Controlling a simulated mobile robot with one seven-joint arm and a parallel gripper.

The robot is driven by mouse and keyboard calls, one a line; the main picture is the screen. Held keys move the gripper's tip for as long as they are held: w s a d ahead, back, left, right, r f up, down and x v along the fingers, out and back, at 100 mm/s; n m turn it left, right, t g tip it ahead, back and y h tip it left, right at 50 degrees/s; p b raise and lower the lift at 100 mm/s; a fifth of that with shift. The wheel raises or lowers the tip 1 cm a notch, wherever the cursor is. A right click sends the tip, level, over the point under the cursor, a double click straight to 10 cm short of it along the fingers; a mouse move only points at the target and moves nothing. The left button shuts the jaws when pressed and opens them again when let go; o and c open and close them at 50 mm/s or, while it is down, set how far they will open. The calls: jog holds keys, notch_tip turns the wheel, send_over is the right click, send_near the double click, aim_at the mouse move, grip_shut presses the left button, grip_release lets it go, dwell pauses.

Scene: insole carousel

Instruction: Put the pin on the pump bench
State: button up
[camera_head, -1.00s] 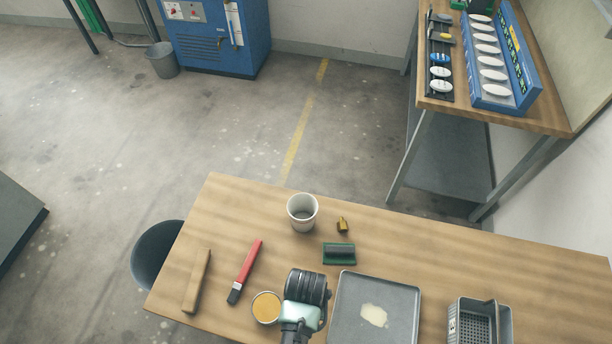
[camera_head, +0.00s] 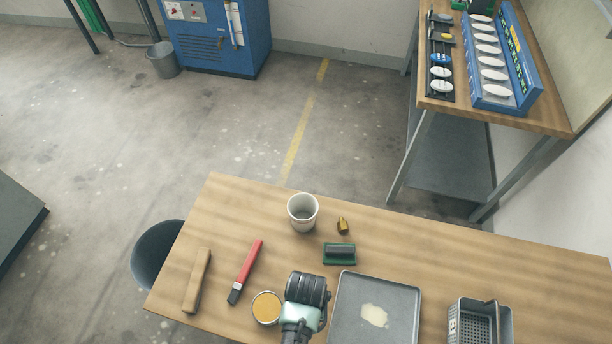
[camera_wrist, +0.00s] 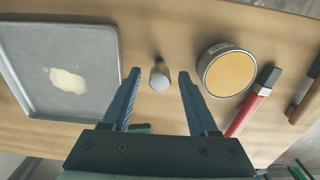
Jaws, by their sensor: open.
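The wrist view shows a small upright piece with a brownish body and grey round end, apparently the pin (camera_wrist: 160,76), on the wooden table (camera_head: 460,262) between a tin and a tray. My gripper (camera_wrist: 159,84) is open, with one finger on each side of the piece and a visible gap to both. In the head view my gripper's wrist part covers that spot, so the piece and fingertips are hidden. A second bench (camera_head: 555,123) stands at the back right; I cannot tell which one is the pump bench.
The tin (camera_head: 267,307) and tray (camera_head: 376,311) flank my gripper. Nearby are a white cup (camera_head: 303,212), a brass piece (camera_head: 342,225), a green holder (camera_head: 339,260), a red-handled tool (camera_head: 246,270), a wooden block (camera_head: 197,280) and a grey basket (camera_head: 479,323). The table's right rear is clear.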

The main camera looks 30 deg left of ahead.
notch_tip(320, 180, up, 12)
jog(key=shift+r+b, duration=0.15)
jog(key=shift+b, duration=0.2)
jog(key=w+r+t+y, duration=0.1)
jog(key=w+r+t, duration=0.5)
jog(key=w+r, duration=0.55)
jog(key=w+d+r+m+t, duration=0.1)
jog(key=w+r+t, duration=0.4)
jog(key=r, duration=0.6)
jog(key=w+d+r+m+t, duration=0.1)
jog(key=w+d+r+t, duration=0.15)
jog(key=w+r, duration=0.65)
jog(key=s+d+r+t, duration=0.25)
jog(key=r+t, duration=0.45)
jog(key=r, duration=1.2)
jog(key=s+d+r+t, duration=0.2)
jog(key=s+r, duration=0.4)
jog(key=r, duration=0.3)
jog(key=s+d+r+m+t+h, duration=0.1)
jog(key=s+r+t, duration=0.4)
jog(key=r, duration=0.3)
jog(key=shift+s+d+r, duration=0.35)
jog(key=shift+s+d, duration=0.05)
jog(key=shift+s, duration=0.2)
